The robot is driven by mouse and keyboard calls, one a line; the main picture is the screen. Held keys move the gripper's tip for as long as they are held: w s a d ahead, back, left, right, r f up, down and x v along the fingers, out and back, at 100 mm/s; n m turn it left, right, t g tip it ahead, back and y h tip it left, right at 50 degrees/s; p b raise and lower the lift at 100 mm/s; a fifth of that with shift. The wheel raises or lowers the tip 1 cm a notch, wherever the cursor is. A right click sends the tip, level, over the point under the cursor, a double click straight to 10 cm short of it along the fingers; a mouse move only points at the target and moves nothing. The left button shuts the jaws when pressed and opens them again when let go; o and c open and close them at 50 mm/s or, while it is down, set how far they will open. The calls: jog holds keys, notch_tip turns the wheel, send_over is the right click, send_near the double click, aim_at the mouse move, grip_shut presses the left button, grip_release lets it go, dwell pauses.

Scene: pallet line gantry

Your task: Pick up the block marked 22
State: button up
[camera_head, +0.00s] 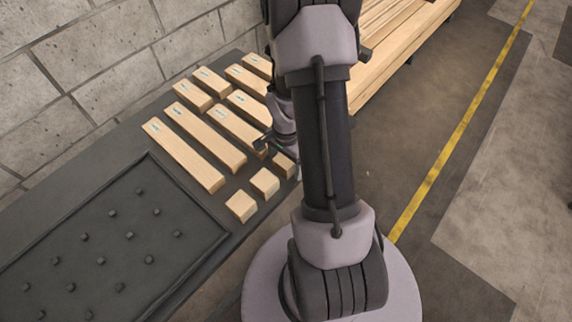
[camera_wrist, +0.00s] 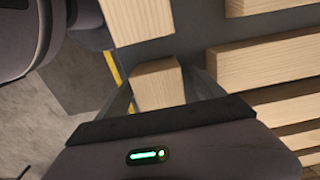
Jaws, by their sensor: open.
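Several pale wooden blocks lie on the dark bench, with small printed labels on many of them. I cannot read any number, so I cannot tell which is marked 22. My gripper (camera_wrist: 158,80) is open, and a small wooden block (camera_wrist: 157,84) shows between its two fingers in the wrist view. I cannot tell whether the fingers touch it. In the head view my arm hides part of the gripper, which is low over the right side of the blocks. Three short blocks stand along the bench's front edge: one (camera_head: 241,206), a second (camera_head: 265,183) and a third (camera_head: 284,165), partly hidden.
Longer blocks (camera_head: 183,154) lie close behind the short ones. A black pegged tray (camera_head: 112,238) fills the bench's near left. A grey block wall (camera_head: 110,60) stands behind. Stacked planks (camera_head: 400,50) are beyond my arm. Floor with a yellow line (camera_head: 455,135) lies right.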

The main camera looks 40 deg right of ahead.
jog(key=c, duration=1.5)
